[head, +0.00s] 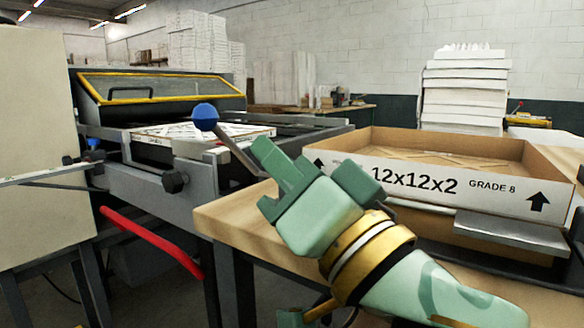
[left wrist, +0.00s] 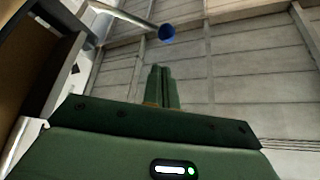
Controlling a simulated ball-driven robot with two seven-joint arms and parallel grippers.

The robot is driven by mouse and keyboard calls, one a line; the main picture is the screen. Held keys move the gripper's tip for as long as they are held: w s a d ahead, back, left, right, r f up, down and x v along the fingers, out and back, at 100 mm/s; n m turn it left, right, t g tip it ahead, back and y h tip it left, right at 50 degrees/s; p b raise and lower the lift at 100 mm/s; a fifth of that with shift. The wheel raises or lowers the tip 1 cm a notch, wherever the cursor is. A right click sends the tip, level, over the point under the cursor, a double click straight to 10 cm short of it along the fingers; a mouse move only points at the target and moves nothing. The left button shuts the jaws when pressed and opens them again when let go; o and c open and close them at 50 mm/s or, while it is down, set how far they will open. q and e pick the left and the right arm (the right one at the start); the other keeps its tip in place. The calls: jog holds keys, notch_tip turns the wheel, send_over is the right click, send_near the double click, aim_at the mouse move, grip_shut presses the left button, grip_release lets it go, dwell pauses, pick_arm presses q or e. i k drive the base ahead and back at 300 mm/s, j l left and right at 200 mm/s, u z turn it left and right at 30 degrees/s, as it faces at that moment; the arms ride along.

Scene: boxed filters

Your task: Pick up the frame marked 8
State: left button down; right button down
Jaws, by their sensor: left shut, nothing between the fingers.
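An open carton (head: 450,183) stands on the wooden table at right in the head view. Its white front reads "12x12x2 GRADE 8" with an up arrow. Flat tan cardboard shows inside it; I cannot make out a separate frame there. A white-edged flat frame (head: 205,132) lies on the machine at left, its marking unreadable. My left gripper (head: 264,148) is raised in front of the table's left end, left of the carton and apart from it. Its fingers (left wrist: 161,88) are together and empty in the left wrist view. My right gripper is not in view.
The grey machine has a yellow-edged hood (head: 155,88), and a lever with a blue knob (head: 205,116) stands near my left gripper. A metal plate (head: 512,232) juts out at the carton's front. A red bar (head: 150,242) is lower left. White stacks (head: 465,90) stand behind.

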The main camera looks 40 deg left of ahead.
aim_at(538, 192)
jog(key=k, duration=1)
